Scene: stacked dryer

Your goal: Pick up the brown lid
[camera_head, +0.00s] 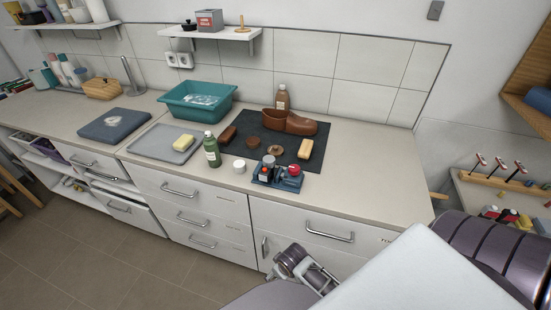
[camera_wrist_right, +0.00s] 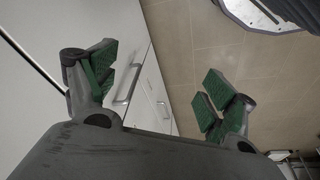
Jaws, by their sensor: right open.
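A small round dark brown piece (camera_head: 253,142) lies on the dark mat and may be the brown lid. A round piece with a lighter centre (camera_head: 276,150) lies to its right; I cannot tell which is the lid. My right gripper (camera_head: 302,268) is low, in front of the drawer fronts and below the counter edge, well apart from both round pieces. In the right wrist view its green-padded fingers (camera_wrist_right: 165,82) are spread with nothing between them. My left gripper does not show.
Close in front stand a green bottle (camera_head: 212,150), a white jar (camera_head: 239,166) and a blue tray (camera_head: 262,182) of small items. The counter's right end (camera_head: 370,185) is clear.

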